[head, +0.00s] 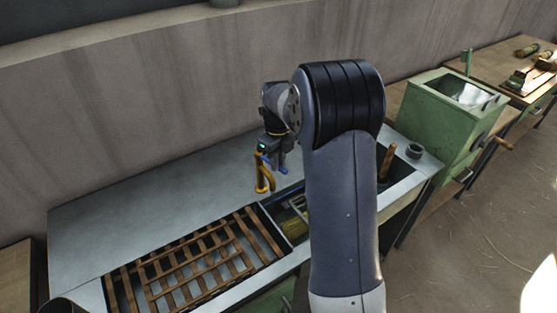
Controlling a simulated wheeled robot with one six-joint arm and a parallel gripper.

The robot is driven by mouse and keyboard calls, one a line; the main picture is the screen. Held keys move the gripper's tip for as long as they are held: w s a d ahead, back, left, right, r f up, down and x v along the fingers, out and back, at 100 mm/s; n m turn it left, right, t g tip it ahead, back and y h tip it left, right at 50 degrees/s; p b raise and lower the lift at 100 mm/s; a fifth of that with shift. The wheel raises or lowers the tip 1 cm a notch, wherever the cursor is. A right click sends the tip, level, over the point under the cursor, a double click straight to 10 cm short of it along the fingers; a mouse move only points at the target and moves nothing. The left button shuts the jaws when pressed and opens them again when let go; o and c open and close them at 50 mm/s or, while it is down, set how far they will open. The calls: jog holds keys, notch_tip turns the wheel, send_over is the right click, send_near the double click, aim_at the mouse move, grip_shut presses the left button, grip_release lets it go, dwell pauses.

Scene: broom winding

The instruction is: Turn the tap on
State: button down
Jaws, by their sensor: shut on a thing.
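A yellow-brass tap (263,182) with a curved pipe stands at the edge of the grey metal worktop, left of a sunken basin. My gripper (273,163) reaches down over the top of the tap from behind my large grey arm. Small blue parts show at the gripper's lower end, close against the tap. I cannot tell whether they are the tap's handle or my fingertips. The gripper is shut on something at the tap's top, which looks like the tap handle. The fingers and their contact are too small to see clearly.
A wooden slatted rack (190,268) lies in the front left basin. The middle basin (292,228) holds straw-coloured material, partly behind my arm. A green machine (452,115) stands beyond.

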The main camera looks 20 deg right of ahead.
jog(key=c, duration=1.4)
grip_release()
jog(key=shift+o, duration=0.2)
notch_tip(320, 180, up, 11)
jog(key=shift+b, duration=0.45)
jog(key=shift+f, duration=0.1)
notch_tip(320, 180, down, 11)
jog(key=shift+r+p, duration=0.1)
jog(key=shift+p, duration=0.4)
jog(key=shift+d, duration=0.1)
